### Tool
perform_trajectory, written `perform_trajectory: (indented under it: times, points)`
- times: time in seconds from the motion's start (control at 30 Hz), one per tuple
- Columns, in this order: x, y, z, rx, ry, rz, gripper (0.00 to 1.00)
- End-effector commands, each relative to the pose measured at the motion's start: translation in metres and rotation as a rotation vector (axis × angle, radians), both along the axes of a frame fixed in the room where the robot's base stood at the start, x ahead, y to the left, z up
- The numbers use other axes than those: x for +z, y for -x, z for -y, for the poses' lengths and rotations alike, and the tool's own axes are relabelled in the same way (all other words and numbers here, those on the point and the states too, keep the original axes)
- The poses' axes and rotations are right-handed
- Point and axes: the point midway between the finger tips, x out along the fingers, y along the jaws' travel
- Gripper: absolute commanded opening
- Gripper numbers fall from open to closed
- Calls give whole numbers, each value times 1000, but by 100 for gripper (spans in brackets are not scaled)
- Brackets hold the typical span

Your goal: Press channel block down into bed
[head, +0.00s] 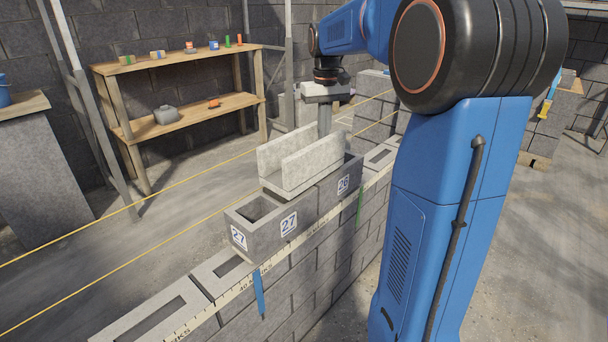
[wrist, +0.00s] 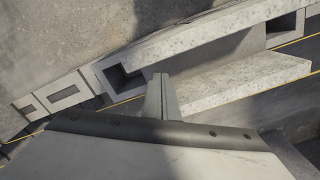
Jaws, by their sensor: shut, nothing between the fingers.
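The channel block (head: 285,168), a light grey U-shaped block with its open side up, lies on top of the dark grey blocks marked 27 (head: 262,222) and 28 (head: 340,186). In the wrist view, its two walls show as pale speckled slabs (wrist: 235,86). My gripper (head: 325,122) is above the far end of the channel block, pointing down with its fingers together. In the wrist view, the shut fingers (wrist: 162,98) reach toward the channel, between the walls. Whether the fingertips touch the block, and the bed under it, cannot be seen.
The block wall (head: 300,275) runs diagonally, with a measuring tape (head: 240,288) and coloured strips along its edge. Yellow string lines (head: 120,280) pass alongside. A wooden shelf (head: 190,108) with small items stands behind, near metal posts. Floor beside the wall is clear.

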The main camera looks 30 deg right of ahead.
Motion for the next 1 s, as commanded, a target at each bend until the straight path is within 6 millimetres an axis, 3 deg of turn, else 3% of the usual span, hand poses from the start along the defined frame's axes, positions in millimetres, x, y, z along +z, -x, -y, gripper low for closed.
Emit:
perform_trajectory:
  times: [1.0]
  points:
    - [-16,0,0,0,0,0,0]
